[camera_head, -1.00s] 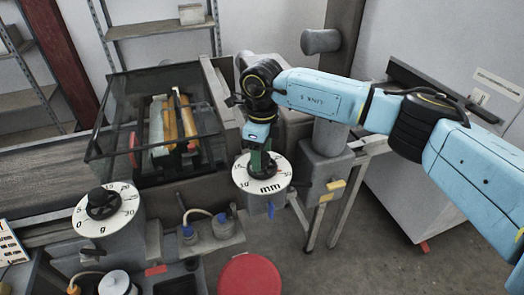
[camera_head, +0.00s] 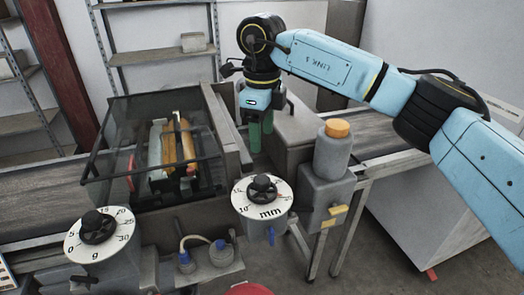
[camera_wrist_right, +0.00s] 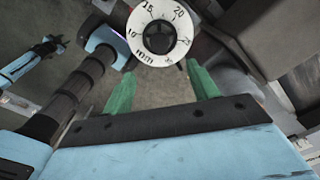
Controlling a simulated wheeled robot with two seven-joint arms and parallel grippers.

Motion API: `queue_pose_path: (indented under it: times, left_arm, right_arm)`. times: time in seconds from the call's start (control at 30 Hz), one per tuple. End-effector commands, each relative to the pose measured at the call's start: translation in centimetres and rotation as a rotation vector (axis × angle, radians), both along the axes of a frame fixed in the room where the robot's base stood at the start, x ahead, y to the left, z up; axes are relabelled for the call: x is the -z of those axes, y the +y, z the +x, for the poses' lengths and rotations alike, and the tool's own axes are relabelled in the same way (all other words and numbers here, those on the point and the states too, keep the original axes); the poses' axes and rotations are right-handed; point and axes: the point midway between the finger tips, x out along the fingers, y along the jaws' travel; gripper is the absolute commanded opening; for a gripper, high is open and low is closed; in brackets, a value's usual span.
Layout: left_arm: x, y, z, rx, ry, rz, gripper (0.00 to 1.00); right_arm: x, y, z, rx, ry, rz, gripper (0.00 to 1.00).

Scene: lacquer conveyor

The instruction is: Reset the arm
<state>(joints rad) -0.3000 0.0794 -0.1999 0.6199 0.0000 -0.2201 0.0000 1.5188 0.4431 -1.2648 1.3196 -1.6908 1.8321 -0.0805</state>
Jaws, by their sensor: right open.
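My right gripper (camera_head: 262,135) is in the head view, just behind and above the mm dial (camera_head: 247,206). Its two green fingers point down and are apart, with nothing between them. The white mm dial has a black knob (camera_head: 262,187) on top, and the gripper is clear of it. In the right wrist view, the open fingers (camera_wrist_right: 162,88) stand below the mm dial (camera_wrist_right: 183,46), with a gap between them. My left gripper cannot be made out in the head view.
A second dial, marked g (camera_head: 118,243), stands at the front left. A glass-covered case (camera_head: 110,150) with orange rollers (camera_head: 187,143) is left of the gripper. A grey post with an orange cap (camera_head: 337,128) stands right of the mm dial. The conveyor (camera_head: 380,133) runs behind.

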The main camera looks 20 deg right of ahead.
Motion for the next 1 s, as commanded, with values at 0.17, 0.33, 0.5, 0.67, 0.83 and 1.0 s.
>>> queue_pose_path:
  times: [0.17,0.33,0.5,0.67,0.83,1.0]
  left_arm:
    - [0.1,0.0,0.0,0.000,0.000,0.000,0.36]
    - [0.1,0.0,0.0,0.000,0.000,0.000,0.36]
    - [0.1,0.0,0.0,0.000,0.000,0.000,0.36]
    - [0.1,0.0,0.0,0.000,0.000,0.000,0.36]
    - [0.1,0.0,0.0,0.000,0.000,0.000,0.36]
    - [0.1,0.0,0.0,0.000,0.000,0.000,0.36]
  right_arm:
    - [-0.9,0.0,0.0,-0.001,0.000,0.001,0.59]
    - [-1.0,0.0,0.0,-0.001,0.001,0.001,0.59]
    - [-0.5,0.6,-0.2,-0.010,0.004,0.019,0.59]
    - [2.4,5.9,-1.6,-0.076,0.030,0.231,0.59]
    - [4.1,16.2,-6.1,-0.113,0.105,0.723,0.59]
    - [0.9,22.8,-9.8,0.010,0.209,1.237,0.59]
